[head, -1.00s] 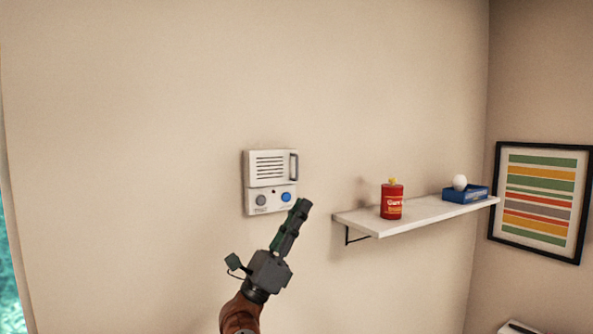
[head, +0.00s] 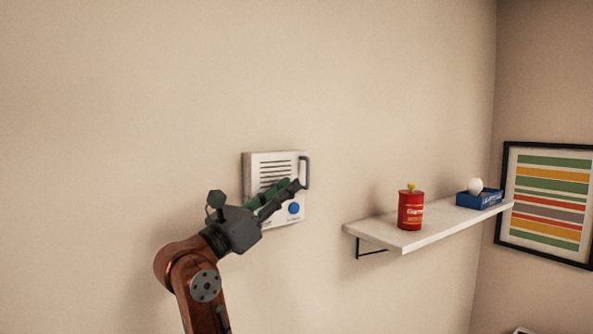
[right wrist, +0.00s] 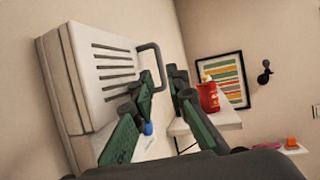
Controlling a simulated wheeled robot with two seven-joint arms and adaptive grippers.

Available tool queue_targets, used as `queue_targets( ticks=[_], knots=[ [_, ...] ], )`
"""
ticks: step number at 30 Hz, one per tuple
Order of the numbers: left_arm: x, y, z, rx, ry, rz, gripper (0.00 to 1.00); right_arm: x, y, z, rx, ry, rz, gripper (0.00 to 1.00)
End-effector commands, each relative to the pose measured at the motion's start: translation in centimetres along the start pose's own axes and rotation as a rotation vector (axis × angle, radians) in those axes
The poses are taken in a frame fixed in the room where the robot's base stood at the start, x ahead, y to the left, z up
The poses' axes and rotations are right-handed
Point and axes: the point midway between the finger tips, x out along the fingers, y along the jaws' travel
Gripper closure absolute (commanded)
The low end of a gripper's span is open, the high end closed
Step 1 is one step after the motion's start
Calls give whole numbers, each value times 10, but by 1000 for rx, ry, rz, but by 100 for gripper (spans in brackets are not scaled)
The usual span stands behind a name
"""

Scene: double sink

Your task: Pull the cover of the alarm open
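The white alarm box (head: 272,162) is on the wall, with a slotted cover and a dark handle (head: 305,172) on the cover's right edge. A blue button (head: 294,208) shows below the cover. My right gripper (head: 292,187) is in front of the box, its fingertips just left of and below the handle in the head view. In the right wrist view the cover (right wrist: 105,65) and its handle (right wrist: 154,62) show close up. The fingers (right wrist: 160,80) are parted, with the left fingertip near the handle's lower end; I cannot tell whether they touch. The cover looks shut. My left gripper is not in view.
A white wall shelf (head: 420,233) to the right holds a red can (head: 411,211) and a blue box (head: 480,199) with a white ball (head: 475,185). A striped framed picture (head: 552,205) hangs on the side wall. The wall left of the alarm is clear.

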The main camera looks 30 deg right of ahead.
Motion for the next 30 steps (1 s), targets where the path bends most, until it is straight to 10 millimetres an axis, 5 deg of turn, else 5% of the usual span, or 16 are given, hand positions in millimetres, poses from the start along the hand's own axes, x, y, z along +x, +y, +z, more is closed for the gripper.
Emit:
queue_targets(
  ticks=[15,30],
  knots=[
    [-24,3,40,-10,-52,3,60,64,2,2,2,3,3,86],
    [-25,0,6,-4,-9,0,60,77,1,0,1,2,2,89]
  ],
)
